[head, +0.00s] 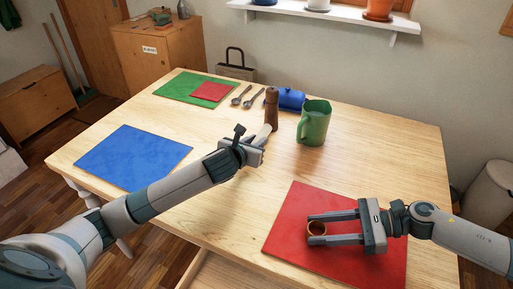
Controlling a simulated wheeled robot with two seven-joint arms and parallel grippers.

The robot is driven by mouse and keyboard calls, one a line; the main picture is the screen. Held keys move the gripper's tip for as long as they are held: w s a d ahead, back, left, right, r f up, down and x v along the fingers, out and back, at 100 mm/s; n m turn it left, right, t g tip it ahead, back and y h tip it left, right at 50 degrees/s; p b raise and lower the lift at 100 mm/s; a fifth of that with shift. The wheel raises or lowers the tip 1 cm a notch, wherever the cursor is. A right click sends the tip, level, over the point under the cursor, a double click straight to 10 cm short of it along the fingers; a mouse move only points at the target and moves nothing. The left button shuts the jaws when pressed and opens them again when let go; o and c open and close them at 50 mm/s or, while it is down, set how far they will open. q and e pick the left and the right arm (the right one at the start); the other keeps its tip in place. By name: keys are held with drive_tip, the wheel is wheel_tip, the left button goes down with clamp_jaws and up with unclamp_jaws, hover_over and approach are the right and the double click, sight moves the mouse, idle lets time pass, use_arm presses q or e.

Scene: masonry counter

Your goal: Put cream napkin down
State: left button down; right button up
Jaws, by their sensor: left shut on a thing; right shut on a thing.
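My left gripper (262,140) is over the middle of the table, just in front of the brown mill (271,105). It is shut on a small pale strip, which looks like the cream napkin (264,132); the gripper and arm hide part of it. I cannot tell whether the napkin touches the table or the mill. My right gripper (315,228) is over the red mat (350,265) at the front right.
A green jug (313,122) and a blue covered dish (291,98) stand near the mill. Two spoons (248,97) lie left of it. A green mat (180,88) carries a red cloth (212,91). A blue mat (132,157) lies bare at left. The table's centre front is clear.

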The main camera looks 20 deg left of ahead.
use_arm(q)
drive_tip(key=shift+f, duration=1.35)
drive_tip(key=shift+f, duration=0.15)
drive_tip(key=c, duration=1.5)
unclamp_jaws()
drive_tip(key=shift+r, duration=0.2)
drive_tip(key=v, duration=1.2)
drive_tip(key=shift+o, duration=0.6)
